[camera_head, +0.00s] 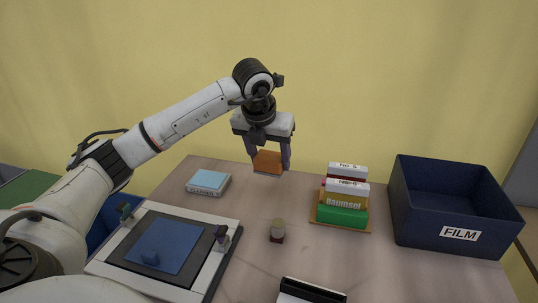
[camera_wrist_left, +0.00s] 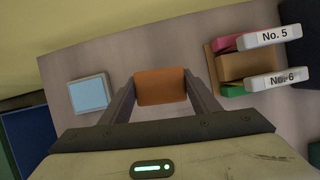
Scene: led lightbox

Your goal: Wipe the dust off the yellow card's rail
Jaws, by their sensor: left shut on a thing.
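My left gripper (camera_head: 269,160) is shut on an orange-brown block (camera_head: 267,162) with a pale lower edge, held above the back of the table. The block also shows between the fingers in the left wrist view (camera_wrist_left: 160,86). A black and white bar-like thing (camera_head: 312,291) is cut off by the bottom edge. My right gripper is not in view.
A light blue box (camera_head: 208,182) lies at the back left. A small tan and dark piece (camera_head: 277,231) stands mid-table. A stack with white labelled ends and a green block (camera_head: 341,216) is right of it. A dark blue FILM bin (camera_head: 460,234) stands far right. Bare table lies between them.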

